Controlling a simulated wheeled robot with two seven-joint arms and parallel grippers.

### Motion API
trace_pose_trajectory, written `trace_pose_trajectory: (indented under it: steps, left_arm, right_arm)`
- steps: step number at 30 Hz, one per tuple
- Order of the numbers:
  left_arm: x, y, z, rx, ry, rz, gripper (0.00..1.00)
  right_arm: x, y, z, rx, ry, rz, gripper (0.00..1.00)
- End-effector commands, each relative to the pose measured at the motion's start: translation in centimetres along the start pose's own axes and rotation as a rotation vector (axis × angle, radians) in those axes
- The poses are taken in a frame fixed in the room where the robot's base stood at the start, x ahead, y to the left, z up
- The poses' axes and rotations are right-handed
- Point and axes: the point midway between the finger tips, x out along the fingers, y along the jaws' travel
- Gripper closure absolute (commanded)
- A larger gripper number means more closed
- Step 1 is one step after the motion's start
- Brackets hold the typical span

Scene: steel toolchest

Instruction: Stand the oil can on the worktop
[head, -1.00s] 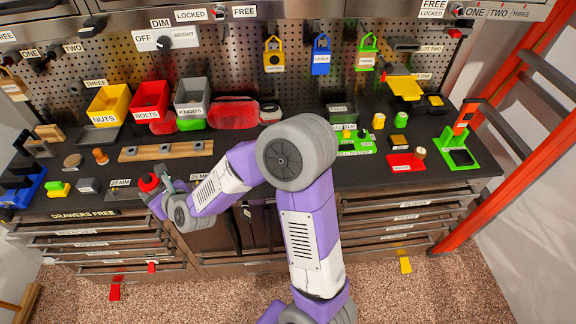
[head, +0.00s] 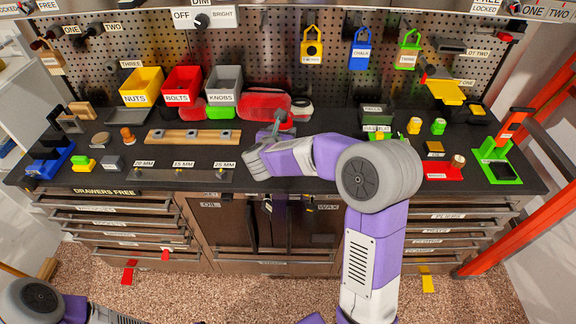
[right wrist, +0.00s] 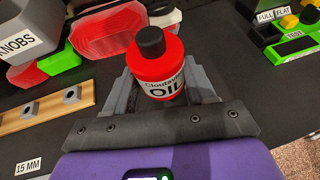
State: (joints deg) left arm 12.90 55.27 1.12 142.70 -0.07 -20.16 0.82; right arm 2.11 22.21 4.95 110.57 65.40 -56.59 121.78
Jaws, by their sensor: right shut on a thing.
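The oil can is a red bottle with a black cap and a white label reading OIL; it shows clearly in the right wrist view (right wrist: 160,68). My right gripper (right wrist: 162,92) is shut on it, with a grey finger on each side. The can looks upright. In the head view my right gripper (head: 275,132) is over the back middle of the black worktop (head: 490,181), and the can is hard to pick out against red things behind it. I cannot tell whether its base touches the worktop. My left gripper is out of view.
Behind the can lies a large red object (head: 262,104). Yellow, red and grey bins (head: 224,84) stand left of it. A wooden rail (head: 168,136) lies to the left. A green test block (head: 378,133) and a red stand (head: 442,168) are to the right.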

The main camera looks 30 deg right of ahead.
Motion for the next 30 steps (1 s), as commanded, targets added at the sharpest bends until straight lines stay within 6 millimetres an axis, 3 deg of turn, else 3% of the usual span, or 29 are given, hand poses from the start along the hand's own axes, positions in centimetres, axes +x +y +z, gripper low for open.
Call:
trace_pose_trajectory:
  steps: [10,17,23,30]
  left_arm:
    - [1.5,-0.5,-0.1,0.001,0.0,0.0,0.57]
    - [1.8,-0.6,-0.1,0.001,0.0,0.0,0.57]
    - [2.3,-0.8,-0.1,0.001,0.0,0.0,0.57]
    - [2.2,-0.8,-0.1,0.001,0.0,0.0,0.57]
  right_arm:
    - [2.5,-0.9,-4.8,0.024,0.002,-0.061,0.79]
    - [3.2,-0.9,-6.5,0.025,0.0,-0.059,0.79]
    - [4.2,-1.0,-9.2,0.024,0.002,-0.06,0.79]
    - [4.3,-0.9,-9.3,0.028,-0.001,-0.058,0.79]
